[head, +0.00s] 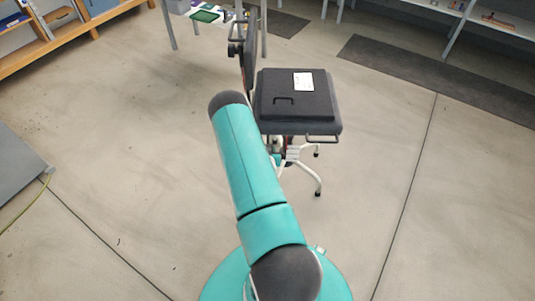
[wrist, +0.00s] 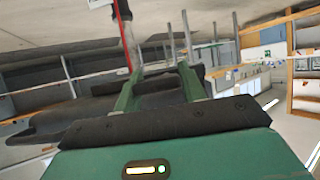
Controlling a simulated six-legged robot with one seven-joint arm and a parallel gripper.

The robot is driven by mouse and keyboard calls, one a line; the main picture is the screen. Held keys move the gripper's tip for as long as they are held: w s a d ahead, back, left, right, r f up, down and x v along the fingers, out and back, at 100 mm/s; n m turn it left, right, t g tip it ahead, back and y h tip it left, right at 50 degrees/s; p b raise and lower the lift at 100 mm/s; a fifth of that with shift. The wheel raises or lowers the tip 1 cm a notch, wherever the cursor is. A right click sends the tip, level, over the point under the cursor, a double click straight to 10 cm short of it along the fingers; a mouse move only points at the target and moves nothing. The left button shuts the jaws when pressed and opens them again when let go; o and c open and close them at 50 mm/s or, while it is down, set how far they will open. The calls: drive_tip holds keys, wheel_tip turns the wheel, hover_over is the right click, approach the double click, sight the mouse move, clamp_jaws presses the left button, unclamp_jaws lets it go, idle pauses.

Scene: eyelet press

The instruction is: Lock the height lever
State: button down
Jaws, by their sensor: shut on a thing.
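A chair with a black padded seat (head: 293,105) stands ahead of me. A white label (head: 303,79) lies on the seat, and the white legs (head: 312,178) show below. My arm covers the left part of the under-seat area, and my gripper is hidden in the head view. In the wrist view my gripper (wrist: 159,70) has its two green fingers around a dark bar-like piece (wrist: 158,86), which appears to be the height lever. It is shut on this piece. The lever's far end and its lock position cannot be made out. A pole with a red stripe (wrist: 123,38) rises beyond the fingers.
The chair's upright back (head: 249,50) stands at the seat's left rear. A grey loop handle (head: 322,140) sticks out under the front edge. A table with a green tray (head: 206,15) is behind. A dark mat (head: 430,75) lies right. The surrounding concrete floor is mostly clear.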

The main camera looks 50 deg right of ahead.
drive_tip(key=shift+r, duration=0.45)
drive_tip(key=shift+w+d, duration=0.1)
drive_tip(key=c, duration=0.8)
unclamp_jaws()
drive_tip(key=v, duration=1.4)
drive_tip(key=shift+f, duration=0.15)
